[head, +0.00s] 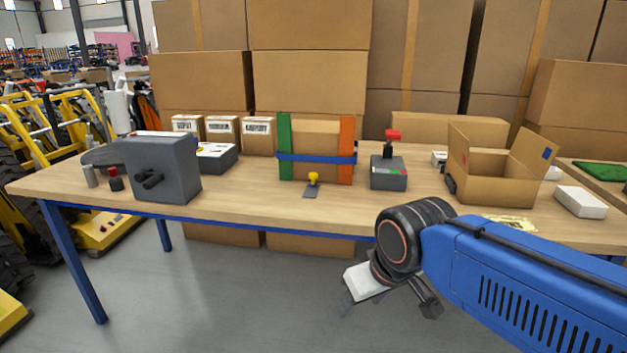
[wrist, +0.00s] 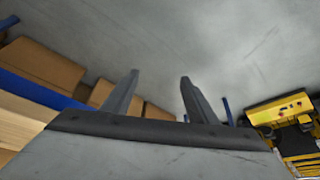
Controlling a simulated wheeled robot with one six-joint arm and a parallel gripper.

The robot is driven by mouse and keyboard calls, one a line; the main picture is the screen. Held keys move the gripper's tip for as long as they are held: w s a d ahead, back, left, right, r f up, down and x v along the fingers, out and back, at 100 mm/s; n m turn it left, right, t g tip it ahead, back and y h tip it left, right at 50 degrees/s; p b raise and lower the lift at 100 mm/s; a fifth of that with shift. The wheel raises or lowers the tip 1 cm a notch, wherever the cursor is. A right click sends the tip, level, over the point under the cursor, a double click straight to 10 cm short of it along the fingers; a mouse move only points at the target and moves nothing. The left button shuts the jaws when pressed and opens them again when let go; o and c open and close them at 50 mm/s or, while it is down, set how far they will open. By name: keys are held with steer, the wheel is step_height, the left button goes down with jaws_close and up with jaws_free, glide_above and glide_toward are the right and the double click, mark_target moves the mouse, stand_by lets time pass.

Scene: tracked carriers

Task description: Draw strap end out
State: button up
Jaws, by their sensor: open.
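A blue strap (head: 305,158) runs across the front of a cardboard box (head: 315,140) on the workbench, between a green upright (head: 285,147) and an orange upright (head: 346,150). A yellow knob (head: 313,178) on a small grey plate stands in front of the box, below the strap. I cannot make out a loose strap end. My gripper (head: 388,304) is in front of the bench and below its top, to the right of the strapped box and well apart from it. In the wrist view my gripper (wrist: 160,83) is open and empty, with bare floor between the fingers.
On the bench (head: 240,200) are a grey machine (head: 165,168) at left, a grey box with a red-topped lever (head: 388,172) right of the strapped box, and an open carton (head: 492,185). The bench's front strip is mostly clear. A yellow vehicle (head: 50,140) stands at left.

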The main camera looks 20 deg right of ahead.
steer(key=c, duration=0.3)
step_height(320, 180, up, 26)
steer(key=n, duration=0.2)
glide_above(314, 173)
steer(key=s+d, duration=0.1)
steer(key=s, duration=0.6)
steer(key=shift+y, duration=0.4)
steer(key=x, duration=1.7)
steer(key=shift+s+f, duration=0.1)
steer(key=shift+s, duration=0.3)
